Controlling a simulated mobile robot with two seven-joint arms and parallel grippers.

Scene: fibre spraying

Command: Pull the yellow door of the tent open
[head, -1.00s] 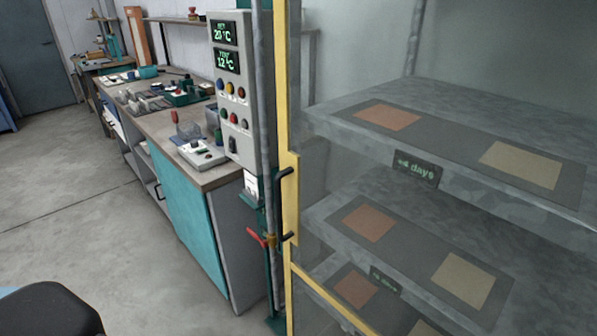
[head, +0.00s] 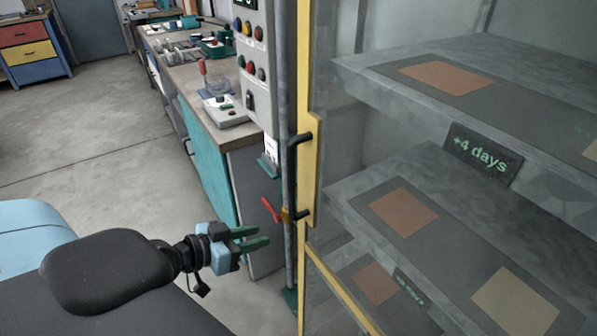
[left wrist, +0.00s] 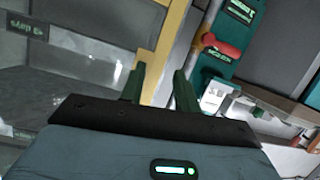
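The tent's yellow door frame (head: 309,130) stands upright in the middle of the head view, with clear panels, and looks closed. A black handle (head: 296,180) is on its left edge. The yellow frame also shows in the left wrist view (left wrist: 174,35). My left gripper (head: 268,237) has green fingers spread apart with nothing between them. It is to the left of and below the handle, apart from it. In the left wrist view its fingers (left wrist: 158,80) point toward the yellow frame. My right gripper is not in view.
A red lever (head: 270,209) sits on a post left of the door, close to my left fingers. A control box (head: 252,70) and a workbench (head: 215,130) stand behind. Shelves with sample patches (head: 440,75) are inside the tent. Floor at left is clear.

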